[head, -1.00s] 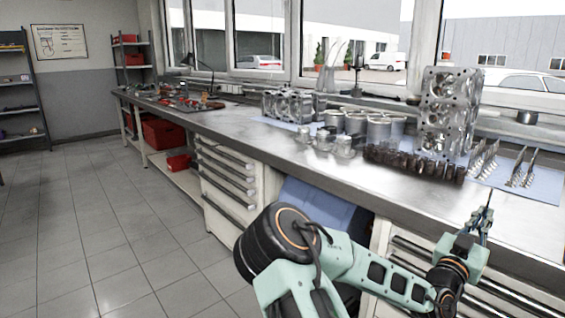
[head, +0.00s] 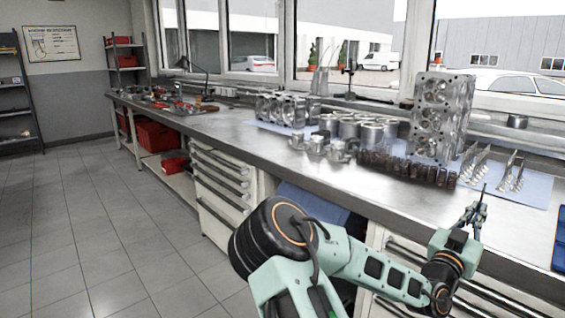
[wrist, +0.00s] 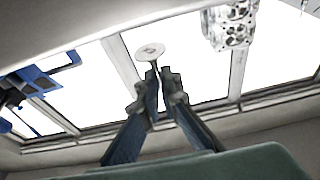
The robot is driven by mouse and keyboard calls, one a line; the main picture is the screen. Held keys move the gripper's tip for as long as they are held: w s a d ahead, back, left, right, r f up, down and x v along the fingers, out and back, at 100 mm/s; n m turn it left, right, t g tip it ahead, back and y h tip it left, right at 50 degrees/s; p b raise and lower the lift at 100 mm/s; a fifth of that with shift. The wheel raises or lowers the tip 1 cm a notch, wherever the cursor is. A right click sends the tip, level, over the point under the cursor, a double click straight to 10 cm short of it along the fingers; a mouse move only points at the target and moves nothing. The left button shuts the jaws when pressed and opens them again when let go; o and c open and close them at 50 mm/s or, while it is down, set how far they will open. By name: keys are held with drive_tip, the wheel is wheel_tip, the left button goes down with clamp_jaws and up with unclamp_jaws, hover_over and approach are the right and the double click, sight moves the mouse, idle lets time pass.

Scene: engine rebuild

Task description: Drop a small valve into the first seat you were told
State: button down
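My gripper (head: 474,210) is raised in front of the bench's right part, pointing up. In the wrist view its fingers (wrist: 160,82) are closed around the stem of a valve, whose pale round head (wrist: 149,51) sticks out past the fingertips. Other valves (head: 512,175) stand in rows right of the block. Individual seats are too small to tell apart.
Dark small cylinders (head: 405,167) stand in a row in front of the block. Pistons (head: 330,148) and silver cylinders (head: 368,130) stand further left. A blue bin (head: 559,240) shows at the right edge. The bench's front strip (head: 385,199) is clear.

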sight(484, 188)
drive_tip(key=shift+r+p, duration=1.8)
drive_tip(key=shift+r, duration=1.05)
drive_tip(key=s+a+r+p, duration=0.6)
drive_tip(key=a+r+p, duration=0.1)
drive_tip(key=r+p, duration=0.2)
drive_tip(key=shift+s+a, duration=0.25)
drive_tip(key=shift+a, duration=0.1)
drive_tip(key=shift+f, duration=0.1)
